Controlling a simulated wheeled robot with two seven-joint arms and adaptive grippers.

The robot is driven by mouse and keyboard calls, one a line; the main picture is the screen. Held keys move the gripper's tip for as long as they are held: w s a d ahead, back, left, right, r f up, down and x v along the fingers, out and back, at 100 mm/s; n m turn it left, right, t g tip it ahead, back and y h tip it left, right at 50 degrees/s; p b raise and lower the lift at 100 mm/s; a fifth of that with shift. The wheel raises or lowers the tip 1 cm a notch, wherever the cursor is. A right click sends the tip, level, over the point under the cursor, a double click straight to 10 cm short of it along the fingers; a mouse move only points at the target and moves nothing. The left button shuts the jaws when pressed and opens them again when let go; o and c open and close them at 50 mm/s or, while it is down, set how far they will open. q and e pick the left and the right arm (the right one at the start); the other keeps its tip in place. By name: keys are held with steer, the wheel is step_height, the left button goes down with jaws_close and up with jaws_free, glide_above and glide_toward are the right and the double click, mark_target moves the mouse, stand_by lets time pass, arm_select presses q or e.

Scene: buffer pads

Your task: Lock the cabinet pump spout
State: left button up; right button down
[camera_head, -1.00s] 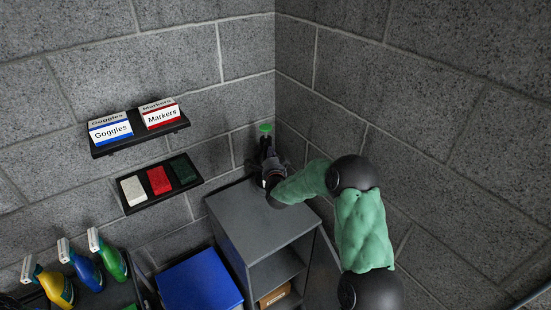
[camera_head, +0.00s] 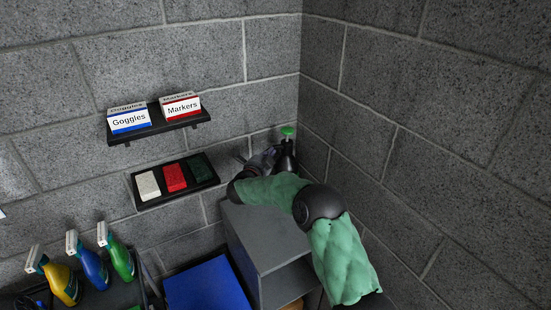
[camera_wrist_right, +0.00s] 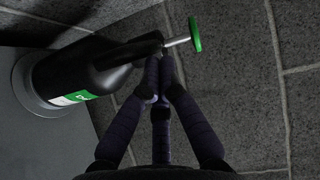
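A black pump bottle (camera_head: 287,158) with a green pump top (camera_head: 288,132) stands upright on the grey cabinet (camera_head: 262,237) near the wall corner. In the right wrist view the bottle (camera_wrist_right: 82,72) lies sideways in the picture, with a green label, a dark collar and a raised pale stem under the green top (camera_wrist_right: 195,34). My right gripper (camera_head: 268,156) is just left of the bottle. In the wrist view its dark fingers (camera_wrist_right: 161,78) converge, tips close together beside the collar, with nothing clearly held. I cannot tell whether they touch it. My left gripper is not in view.
A wall shelf (camera_head: 160,132) holds Goggles and Markers boxes. A lower tray (camera_head: 141,203) holds white, red and dark green blocks. Several spray bottles (camera_head: 93,268) stand at lower left, beside a blue-topped unit (camera_head: 208,287). Block walls close in behind and right of the bottle.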

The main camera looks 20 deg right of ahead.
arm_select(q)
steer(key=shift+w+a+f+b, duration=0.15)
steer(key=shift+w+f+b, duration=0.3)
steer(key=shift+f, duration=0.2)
arm_select(e)
steer(key=shift+w+a+r, duration=0.1)
steer(key=shift+w+a, duration=0.15)
steer(key=shift+w, duration=0.2)
steer(key=shift+w+a, duration=0.2)
steer(key=shift+w, duration=0.25)
